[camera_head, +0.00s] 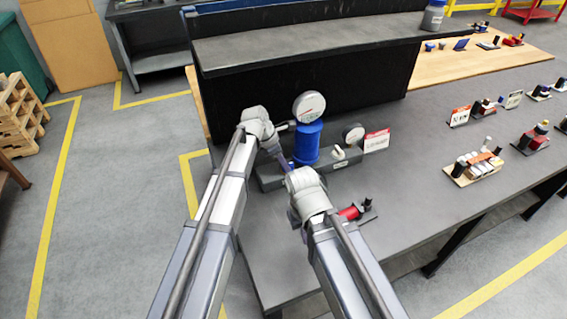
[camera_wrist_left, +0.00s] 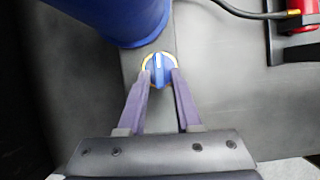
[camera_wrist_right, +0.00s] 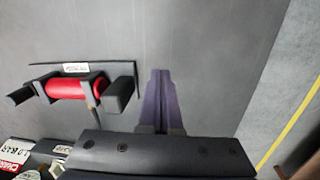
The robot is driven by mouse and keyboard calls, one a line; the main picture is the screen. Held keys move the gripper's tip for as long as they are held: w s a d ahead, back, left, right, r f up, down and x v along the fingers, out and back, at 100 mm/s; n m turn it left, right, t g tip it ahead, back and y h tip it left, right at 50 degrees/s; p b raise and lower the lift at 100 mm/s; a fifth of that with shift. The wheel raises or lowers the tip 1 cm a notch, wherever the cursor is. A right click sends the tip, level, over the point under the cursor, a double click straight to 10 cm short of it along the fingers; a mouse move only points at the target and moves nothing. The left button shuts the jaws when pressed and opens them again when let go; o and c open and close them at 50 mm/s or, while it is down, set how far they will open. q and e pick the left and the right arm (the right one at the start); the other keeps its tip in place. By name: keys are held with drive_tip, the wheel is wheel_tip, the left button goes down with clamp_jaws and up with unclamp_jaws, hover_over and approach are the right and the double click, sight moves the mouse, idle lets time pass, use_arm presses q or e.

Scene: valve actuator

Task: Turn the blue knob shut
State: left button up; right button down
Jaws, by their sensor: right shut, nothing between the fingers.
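The blue knob (camera_wrist_left: 159,70) with a yellow ring sits on a grey block, close beside a large blue cylinder (camera_wrist_left: 118,18), in the left wrist view. My left gripper (camera_wrist_left: 162,76) is open, with one purple finger on each side of the knob and a gap visible between them. In the head view my left gripper (camera_head: 285,163) reaches down at the front of the blue cylinder (camera_head: 307,144); the knob cannot be made out there. My right gripper (camera_wrist_right: 161,73) is shut and empty over the grey tabletop.
A red cylinder (camera_wrist_right: 76,88) in a dark holder lies beside my right gripper. A round gauge (camera_head: 309,107) tops the blue cylinder, with a smaller gauge (camera_head: 354,133) to its right. A dark shelf (camera_head: 320,40) stands behind. Open tabletop (camera_head: 410,190) lies to the right.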

use_arm(q)
clamp_jaws()
drive_tip(key=shift+w, duration=0.1)
idle(0.4)
drive_tip(key=m, duration=0.1)
drive_tip(key=m+g, duration=0.1)
drive_tip(key=m, duration=0.1)
drive_tip(key=shift+w, duration=0.3)
drive_tip(key=m, duration=0.1)
drive_tip(key=m+g, duration=0.1)
drive_tip(key=m, duration=0.2)
drive_tip(key=shift+w+g, duration=0.25)
drive_tip(key=shift+g, duration=0.15)
drive_tip(key=m, duration=0.1)
drive_tip(key=m+g, duration=0.1)
drive_tip(key=m, duration=0.2)
drive_tip(key=shift+w+d+y, duration=0.15)
drive_tip(key=shift+w+y, duration=0.1)
drive_tip(key=shift+y, duration=0.05)
drive_tip(key=shift+d+m+g+y, duration=0.1)
drive_tip(key=shift+m+g+y, duration=0.4)
drive_tip(key=shift+m, duration=1.5)
